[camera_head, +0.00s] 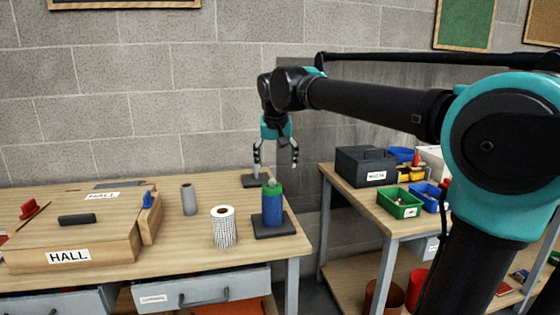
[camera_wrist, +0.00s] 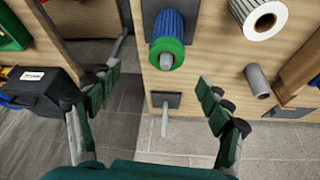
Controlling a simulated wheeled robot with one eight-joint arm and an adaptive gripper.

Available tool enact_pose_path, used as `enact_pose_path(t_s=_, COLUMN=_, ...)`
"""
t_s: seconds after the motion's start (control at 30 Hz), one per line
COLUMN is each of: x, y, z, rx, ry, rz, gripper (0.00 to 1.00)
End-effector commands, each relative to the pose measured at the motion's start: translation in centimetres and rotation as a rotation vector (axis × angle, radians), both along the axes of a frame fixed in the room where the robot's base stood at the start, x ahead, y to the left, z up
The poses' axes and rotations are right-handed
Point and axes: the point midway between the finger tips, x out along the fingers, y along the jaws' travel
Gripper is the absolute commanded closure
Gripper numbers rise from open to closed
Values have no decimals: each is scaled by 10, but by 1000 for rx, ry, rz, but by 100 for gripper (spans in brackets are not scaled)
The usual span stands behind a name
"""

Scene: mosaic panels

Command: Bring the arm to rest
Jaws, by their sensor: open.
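My arm reaches from the right over the left workbench in the head view. My gripper (camera_head: 276,156) hangs fingers down near the bench's back right corner, with nothing between its fingers. In the wrist view my gripper (camera_wrist: 155,84) has its two fingers spread wide. A blue ribbed roll with a green top (camera_head: 272,205) stands upright on a dark base in front of and below the gripper. It also shows in the wrist view (camera_wrist: 167,30). A dark base with a bare grey peg (camera_head: 256,181) stands behind it, below the fingers; its peg also shows in the wrist view (camera_wrist: 165,120).
A white patterned roll (camera_head: 223,228) and a grey cylinder (camera_head: 189,199) stand on the bench (camera_head: 170,255). Wooden boxes labelled HALL (camera_head: 110,245) lie left. A right bench holds a black case (camera_head: 366,167) and green (camera_head: 400,211) and blue bins. A block wall is behind.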

Motion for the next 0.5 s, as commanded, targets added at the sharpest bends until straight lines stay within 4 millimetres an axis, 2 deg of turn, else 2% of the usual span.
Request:
enact_pose_path(t_s=0.17, x=-12, y=-65, z=-75, rx=-1, ry=11, rz=-25, gripper=21)
enact_pose_path(t_s=0.27, x=-32, y=-108, z=-127, rx=-1, ry=17, rz=-34, gripper=21)
enact_pose_path(t_s=0.37, x=-60, y=-147, z=-177, rx=-1, ry=21, rz=-44, gripper=21)
enact_pose_path(t_s=0.5, x=-111, y=-193, z=-243, rx=1, ry=24, rz=-57, gripper=21)
